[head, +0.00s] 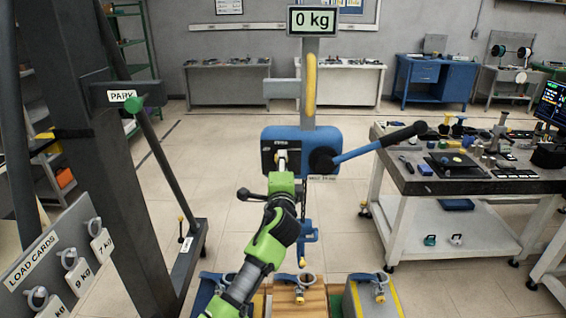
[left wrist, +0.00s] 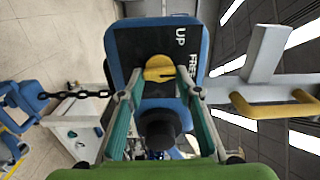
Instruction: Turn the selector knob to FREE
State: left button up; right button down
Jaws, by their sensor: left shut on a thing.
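The blue hoist body (head: 328,136) hangs at the centre of the head view, with a black selector plate (head: 268,149) on its left part. In the left wrist view the plate (left wrist: 132,45) shows the word UP and a partly hidden label starting FRE. The round yellow selector knob (left wrist: 158,66) sits on the plate. My left gripper (left wrist: 161,84) is shut on the knob, one finger at each side. In the head view the left gripper (head: 283,168) covers most of the knob. Which label the knob points to is hard to tell. My right gripper is not in view.
A black-ended blue lever (head: 370,148) sticks out right from the hoist. A chain with a blue hook (head: 308,232) hangs below, above weights with rings (head: 299,290). A dark post (head: 105,170) stands left. A tool workbench (head: 455,180) stands right. The display (head: 311,20) reads 0 kg.

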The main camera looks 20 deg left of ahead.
pick_arm(q)
jog(key=shift+a+r, duration=0.15)
jog(key=shift+r, duration=0.3)
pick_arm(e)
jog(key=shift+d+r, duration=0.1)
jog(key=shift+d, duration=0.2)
pick_arm(q)
jog(key=o, duration=0.8)
jog(key=shift+w, duration=0.1)
jog(key=o, duration=0.3)
jog(key=shift+f, duration=0.1)
jog(key=shift+o, duration=0.2)
jog(key=v, duration=1.1)
jog(key=shift+s+f, duration=0.25)
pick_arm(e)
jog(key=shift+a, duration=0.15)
